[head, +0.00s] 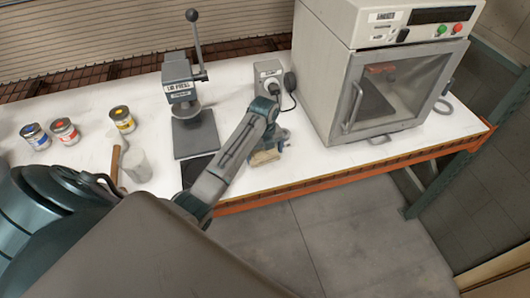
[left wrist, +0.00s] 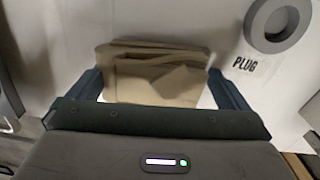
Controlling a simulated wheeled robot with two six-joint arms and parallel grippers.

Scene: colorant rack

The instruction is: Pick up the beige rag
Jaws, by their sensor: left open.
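The beige rag (left wrist: 155,75) lies folded on the white table, and in the left wrist view it sits between the two spread fingers of my left gripper (left wrist: 158,88). The gripper body hides its near edge. In the head view the rag (head: 264,158) shows only in part, below my left gripper (head: 272,147) near the table's front edge. My left gripper is open, and I cannot tell whether its fingers touch the rag. My right gripper is not in view.
A grey box with a plug (head: 268,75) stands just behind the rag. A large oven-like cabinet (head: 385,85) stands to the right.

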